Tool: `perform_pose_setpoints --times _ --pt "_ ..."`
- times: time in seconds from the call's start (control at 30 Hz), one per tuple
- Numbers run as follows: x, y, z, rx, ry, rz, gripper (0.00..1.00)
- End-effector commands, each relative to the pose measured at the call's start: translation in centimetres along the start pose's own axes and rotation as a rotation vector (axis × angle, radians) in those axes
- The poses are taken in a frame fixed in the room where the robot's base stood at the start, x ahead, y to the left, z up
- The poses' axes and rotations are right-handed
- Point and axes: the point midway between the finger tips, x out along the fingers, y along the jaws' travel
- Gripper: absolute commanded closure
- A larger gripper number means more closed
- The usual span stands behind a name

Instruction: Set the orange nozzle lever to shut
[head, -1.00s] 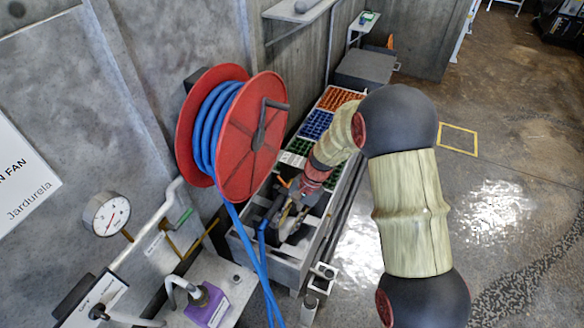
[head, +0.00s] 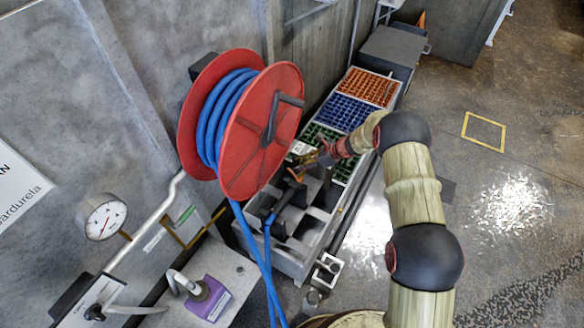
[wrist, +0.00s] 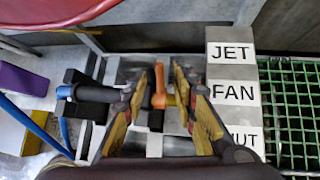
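The orange nozzle lever (wrist: 159,88) stands between the two fingers of my gripper (wrist: 158,70) in the wrist view. The fingers are apart, one on each side of it; whether the right finger touches it I cannot tell. The dark nozzle body (wrist: 95,93) lies left of the lever, joined to the blue hose (wrist: 42,125). White label plates read JET (wrist: 231,52), FAN (wrist: 233,92) and, partly hidden by my gripper, what looks like SHUT (wrist: 245,137). In the head view my gripper (head: 309,160) is over the grey rack (head: 286,262), and the orange lever (head: 295,175) shows small.
A red hose reel (head: 262,135) hangs over the rack's left side. Green, blue (head: 348,113) and orange (head: 367,87) grids lie behind the nozzle. A purple block (head: 207,298) and a gauge (head: 102,217) are at left. The floor at right is open.

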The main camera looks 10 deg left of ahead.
Motion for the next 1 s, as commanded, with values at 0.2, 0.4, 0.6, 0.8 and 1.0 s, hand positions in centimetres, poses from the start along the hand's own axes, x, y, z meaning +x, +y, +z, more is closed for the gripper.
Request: perform_pose_setpoints --times 0.2,0.4,0.6,0.8,1.0 --pt "2.9 0.1 -0.2 0.001 0.002 0.002 0.72" --pt "5.8 0.1 -0.1 0.000 0.001 0.002 0.72" --pt "7.4 0.1 -0.1 0.001 0.002 0.001 0.72" --pt "7.6 0.1 0.0 0.000 0.002 0.001 0.72" --pt "7.6 0.1 -0.1 0.000 0.002 0.001 0.77"
